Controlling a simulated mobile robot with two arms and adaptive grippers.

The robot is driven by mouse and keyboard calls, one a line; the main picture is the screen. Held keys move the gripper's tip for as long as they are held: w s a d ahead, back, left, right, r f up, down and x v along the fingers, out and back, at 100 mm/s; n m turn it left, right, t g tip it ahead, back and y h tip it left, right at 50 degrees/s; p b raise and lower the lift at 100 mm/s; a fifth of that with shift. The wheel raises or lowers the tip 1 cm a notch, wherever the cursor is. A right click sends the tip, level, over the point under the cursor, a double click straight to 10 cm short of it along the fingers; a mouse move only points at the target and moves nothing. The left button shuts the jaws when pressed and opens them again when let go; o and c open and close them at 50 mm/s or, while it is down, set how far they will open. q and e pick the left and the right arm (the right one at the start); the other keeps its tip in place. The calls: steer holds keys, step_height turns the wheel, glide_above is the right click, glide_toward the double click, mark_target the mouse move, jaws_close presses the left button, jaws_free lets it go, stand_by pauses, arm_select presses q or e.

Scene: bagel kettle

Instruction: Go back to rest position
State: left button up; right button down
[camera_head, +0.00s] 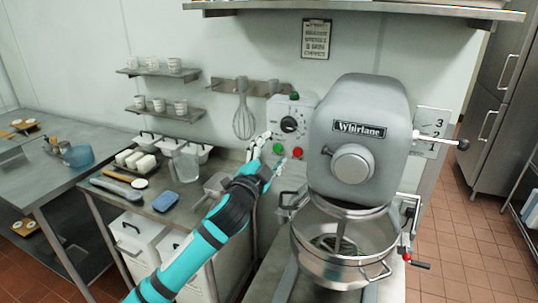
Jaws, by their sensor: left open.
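My left arm comes in from the bottom, teal with black joints. Its left gripper (275,149) is open, with its pale fingers apart and nothing seen between them. The gripper is in front of the grey control box (290,108), near its green button and red button, left of the mixer. I cannot tell whether a fingertip touches the box. My right gripper is not in view.
A large grey mixer (358,110) with a steel bowl (345,272) stands right of the arm. A counter (191,190) on the left holds white blocks, a clear jug (187,166) and a blue sponge (165,201). A whisk (243,115) hangs behind. Tiled floor is open at right.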

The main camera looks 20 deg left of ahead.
arm_select(q)
steer(key=shift+s, duration=0.6)
steer(key=shift+f, duration=0.1)
